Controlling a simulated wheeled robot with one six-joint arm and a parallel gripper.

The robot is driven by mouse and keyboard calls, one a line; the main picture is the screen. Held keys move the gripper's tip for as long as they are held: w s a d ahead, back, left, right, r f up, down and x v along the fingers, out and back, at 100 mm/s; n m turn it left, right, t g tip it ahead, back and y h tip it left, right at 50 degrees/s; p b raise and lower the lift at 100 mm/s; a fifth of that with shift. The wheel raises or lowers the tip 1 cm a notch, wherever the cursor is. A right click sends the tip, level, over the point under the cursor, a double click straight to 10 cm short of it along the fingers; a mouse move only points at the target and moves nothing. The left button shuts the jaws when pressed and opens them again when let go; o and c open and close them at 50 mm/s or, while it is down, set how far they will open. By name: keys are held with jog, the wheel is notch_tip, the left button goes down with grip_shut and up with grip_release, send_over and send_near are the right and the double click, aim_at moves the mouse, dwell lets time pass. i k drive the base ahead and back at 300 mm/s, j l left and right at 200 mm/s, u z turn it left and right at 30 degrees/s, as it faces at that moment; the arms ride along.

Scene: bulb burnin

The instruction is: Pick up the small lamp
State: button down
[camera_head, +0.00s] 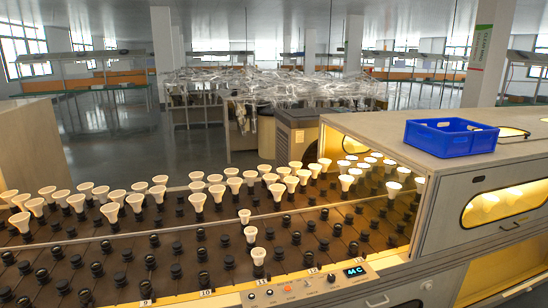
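Many white reflector-shaped lamps stand upright in rows on a dark rack (180,232) with black sockets. Three smaller-looking lamps form a short line toward the front middle: a rear one (244,216), a middle one (251,235) and a front one (259,257). Larger-looking lamps, such as one left of these (197,202), stand in the rows behind. I cannot tell which single lamp is the small lamp. Lit lamps (393,188) glow at the right, by the mouth of a grey housing. My gripper is not in view.
A blue crate (470,141) sits on top of the grey housing (390,130). A control panel (310,285) with a display reading 44 C runs along the front edge. Many front sockets (203,280) are empty. Clear plastic-wrapped goods (270,85) stand behind.

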aim_at(244, 215)
jog(key=i+u, duration=0.45)
jog(key=i, duration=0.35)
jog(key=i+l+u, duration=0.2)
jog(key=i+u, duration=0.25)
jog(key=i, duration=0.3)
